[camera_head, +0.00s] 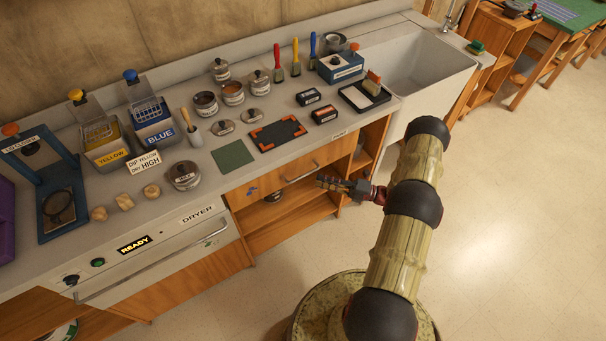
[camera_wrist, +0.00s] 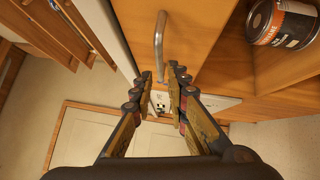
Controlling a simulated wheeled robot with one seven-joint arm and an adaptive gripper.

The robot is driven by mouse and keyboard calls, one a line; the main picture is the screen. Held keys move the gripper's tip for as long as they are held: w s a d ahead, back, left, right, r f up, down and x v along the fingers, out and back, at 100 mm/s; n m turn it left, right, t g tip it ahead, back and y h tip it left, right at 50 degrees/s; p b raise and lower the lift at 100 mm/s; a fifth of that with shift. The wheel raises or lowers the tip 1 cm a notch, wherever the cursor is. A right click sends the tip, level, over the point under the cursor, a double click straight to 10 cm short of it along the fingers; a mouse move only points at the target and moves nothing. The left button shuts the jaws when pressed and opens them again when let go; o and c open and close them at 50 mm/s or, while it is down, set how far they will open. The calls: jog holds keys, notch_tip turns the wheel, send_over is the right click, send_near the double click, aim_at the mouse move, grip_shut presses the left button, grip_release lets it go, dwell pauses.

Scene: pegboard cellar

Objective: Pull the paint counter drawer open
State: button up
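The paint counter drawer (camera_head: 268,186) is a wooden front below the worktop, and it looks shut, flush with the counter. Its metal bar handle (camera_head: 301,174) runs along the front. In the wrist view the handle (camera_wrist: 159,42) stands out from the wooden face, its lower end near the gap between my fingertips. My gripper (camera_head: 324,182) is just right of and below the handle in the head view. In the wrist view my gripper (camera_wrist: 162,76) has its fingers apart with nothing clearly held. Whether a finger touches the handle I cannot tell.
Open wooden shelves (camera_head: 280,212) lie under the drawer, and a labelled can (camera_wrist: 279,22) sits on one in the wrist view. The dryer (camera_head: 160,254) is to the left, the sink (camera_head: 405,65) to the right. Jars and tools crowd the worktop. The floor (camera_head: 500,220) at right is clear.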

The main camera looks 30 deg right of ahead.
aim_at(304, 175)
jog(key=x, duration=0.7)
jog(key=shift+w+a+b, duration=0.15)
jog(key=shift+a+b, duration=0.15)
jog(key=shift+b, duration=0.1)
grip_shut()
dwell(0.4)
